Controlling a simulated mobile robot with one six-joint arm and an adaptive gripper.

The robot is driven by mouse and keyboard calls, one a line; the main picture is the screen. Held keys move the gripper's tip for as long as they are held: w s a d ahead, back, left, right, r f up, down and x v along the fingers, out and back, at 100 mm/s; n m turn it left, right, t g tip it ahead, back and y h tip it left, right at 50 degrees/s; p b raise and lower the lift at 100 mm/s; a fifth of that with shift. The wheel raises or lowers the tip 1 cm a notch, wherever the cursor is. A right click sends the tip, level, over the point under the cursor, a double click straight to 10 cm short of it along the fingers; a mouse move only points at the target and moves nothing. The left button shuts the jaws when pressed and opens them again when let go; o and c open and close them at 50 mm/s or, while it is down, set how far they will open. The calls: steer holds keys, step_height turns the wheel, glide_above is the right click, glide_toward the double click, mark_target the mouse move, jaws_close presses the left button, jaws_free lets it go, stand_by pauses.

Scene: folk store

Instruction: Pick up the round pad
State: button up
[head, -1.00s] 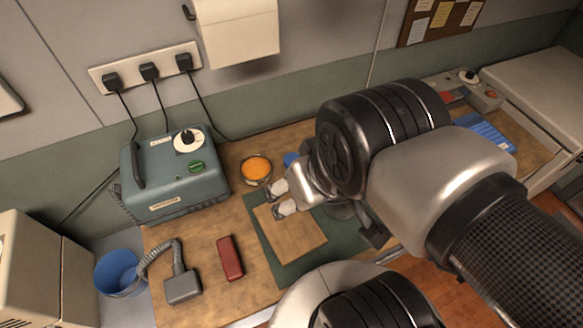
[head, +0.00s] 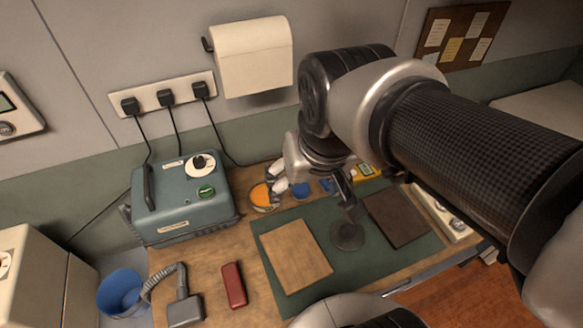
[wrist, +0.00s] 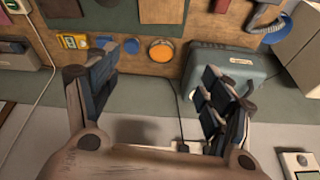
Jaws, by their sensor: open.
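My gripper (head: 277,180) is open and empty, above the bench by the orange piece. In the wrist view the orange piece shows between my spread fingers (wrist: 160,68). One finger hides part of it in the head view.
The teal box (head: 185,190) stands left of the orange piece. A red block (head: 233,285) lies in front; the wall is close behind.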

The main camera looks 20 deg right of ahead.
steer(key=w+d+f+m+g+p, duration=0.1)
steer(key=w+d+f+m, duration=0.15)
steer(key=w, duration=0.85)
steer(key=m+g+p, duration=0.3)
steer(key=m, duration=0.2)
glide_above(301, 187)
step_height(301, 187, down, 19)
steer(key=f+b, duration=0.1)
steer(key=f, duration=0.3)
steer(key=f+b, duration=0.1)
steer(key=f, duration=0.7)
steer(key=shift+s+a+b, duration=0.35)
steer(key=shift+a+b, duration=0.05)
steer(key=shift+w+d+f+b, duration=0.15)
steer(key=shift+f+b, duration=0.1)
steer(key=shift+f, duration=0.7)
steer(key=shift+w+d+f+b, duration=0.1)
steer(key=shift+f+b, duration=0.15)
steer(key=shift+f, duration=0.75)
steer(key=shift+w+d+f+b, duration=0.15)
steer(key=shift+f+b, duration=0.1)
steer(key=shift+f, duration=0.7)
steer(key=shift+s, duration=0.1)
steer(key=c, duration=1.3)
steer(key=shift+o, duration=0.2)
